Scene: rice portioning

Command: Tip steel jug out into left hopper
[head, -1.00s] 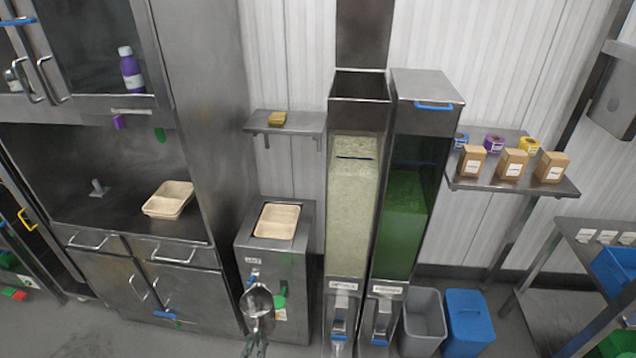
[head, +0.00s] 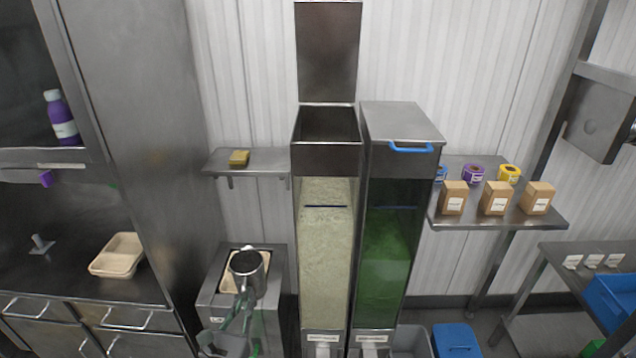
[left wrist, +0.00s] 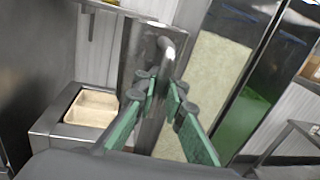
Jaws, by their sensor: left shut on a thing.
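The steel jug (head: 246,284) is held by its handle in my left gripper (head: 240,300), and looks roughly upright with its dark mouth facing up. What is inside it I cannot tell. In the left wrist view the green fingers of my left gripper (left wrist: 165,88) are closed around the handle of the jug (left wrist: 138,45). The left hopper (head: 325,235) stands to the right of the jug, with its lid raised and its top open. Pale grain shows behind its clear front, below a dark upper band. The jug is lower than the hopper mouth and apart from it. My right gripper is not in view.
The right hopper (head: 390,250), with green contents and a closed lid, stands against the left one. A metal stand with a tray (head: 229,285) is behind the jug.

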